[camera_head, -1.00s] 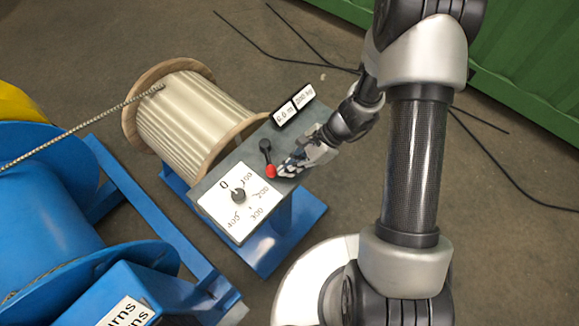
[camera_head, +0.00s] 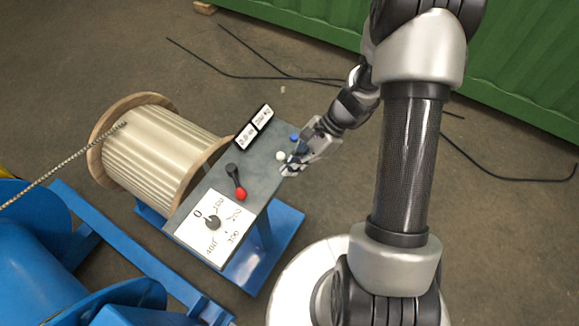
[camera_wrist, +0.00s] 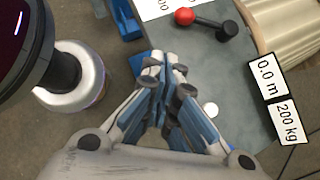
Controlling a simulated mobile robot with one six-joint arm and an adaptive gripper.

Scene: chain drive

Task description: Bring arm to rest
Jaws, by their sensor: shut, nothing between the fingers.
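My gripper (camera_head: 290,170) is shut and empty in the head view, over the right end of a grey control panel (camera_head: 262,172). It also shows in the wrist view (camera_wrist: 165,62), its fingers together in front of the panel. A lever with a red knob (camera_head: 241,193) stands on the panel to the left of my gripper, apart from it. The lever's red knob also shows in the wrist view (camera_wrist: 185,16). A white button (camera_head: 281,156) and a blue button (camera_head: 294,138) sit beside my gripper.
A display reading 0.0 m and 200 kg (camera_wrist: 275,95) stands at the panel's edge. A white dial plate (camera_head: 215,228) is at its near end. A wooden-flanged drum (camera_head: 155,150) stands left, blue machinery (camera_head: 40,265) lower left. Black cables (camera_head: 240,76) lie on the floor before a green container (camera_head: 520,75).

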